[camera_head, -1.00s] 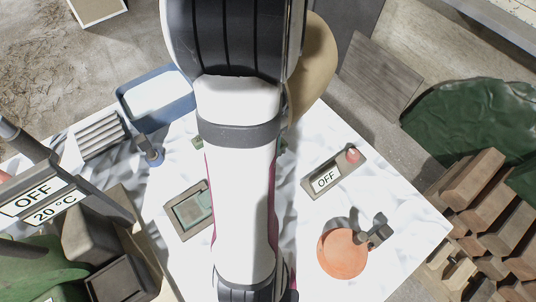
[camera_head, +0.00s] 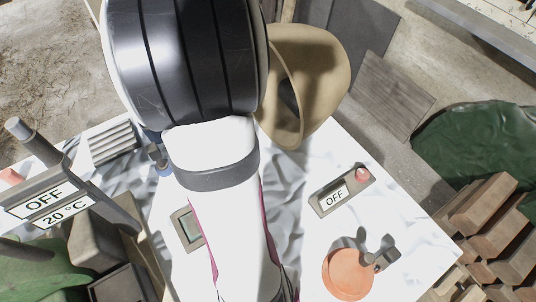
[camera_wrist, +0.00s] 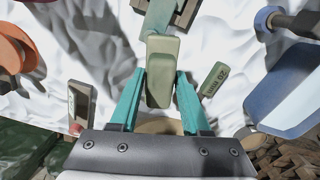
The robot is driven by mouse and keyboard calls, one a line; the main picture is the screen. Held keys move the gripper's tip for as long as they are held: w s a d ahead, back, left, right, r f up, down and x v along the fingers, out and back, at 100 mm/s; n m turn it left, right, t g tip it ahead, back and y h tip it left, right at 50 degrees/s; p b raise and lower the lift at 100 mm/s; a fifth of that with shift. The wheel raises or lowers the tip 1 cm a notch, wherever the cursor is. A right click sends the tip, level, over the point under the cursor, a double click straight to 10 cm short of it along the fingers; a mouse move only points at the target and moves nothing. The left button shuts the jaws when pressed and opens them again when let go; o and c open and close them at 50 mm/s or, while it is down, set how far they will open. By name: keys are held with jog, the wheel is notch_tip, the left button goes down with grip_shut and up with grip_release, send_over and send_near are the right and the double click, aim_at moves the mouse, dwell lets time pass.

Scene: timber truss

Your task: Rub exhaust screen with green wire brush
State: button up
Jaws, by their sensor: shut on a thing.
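In the wrist view my gripper (camera_wrist: 160,73) has its teal fingers closed on the sides of a pale olive-green block, which I take to be the green wire brush (camera_wrist: 160,82). Its bristles are not visible. A teal piece (camera_wrist: 159,18) shows just beyond the block, over a brown-grey slotted frame (camera_wrist: 186,10) cut off by the top edge; I cannot tell whether the block touches them. In the head view a grey louvred grille (camera_head: 112,142), possibly the exhaust screen, lies at the left of the white cloth. My arm hides the gripper there.
A switch box (camera_head: 341,190) reading OFF, an orange disc (camera_head: 347,274) and a small dark-and-blue tool (camera_head: 159,162) stand on the cloth. A display (camera_head: 49,202) reads OFF and 20 °C. A blue tray (camera_wrist: 285,95) and a green timer tag (camera_wrist: 214,78) show in the wrist view.

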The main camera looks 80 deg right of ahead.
jog(key=w+a+n, duration=0.6)
jog(key=w+a, duration=0.5)
jog(key=a, duration=0.4)
jog(key=shift+w+f, duration=0.1)
jog(key=shift+f, duration=3.2)
jog(key=shift+d+f, duration=0.25)
jog(key=shift+f, duration=0.65)
grip_shut()
jog(key=shift+s+d, duration=1.25)
jog(key=shift+s, duration=0.15)
jog(key=shift+w+a, duration=1.4)
jog(key=shift+s+d, duration=1.4)
jog(key=shift+w+a, duration=1.35)
jog(key=shift+w+a+r, duration=0.1)
jog(key=shift+w, duration=0.05)
notch_tip(320, 180, up, 8)
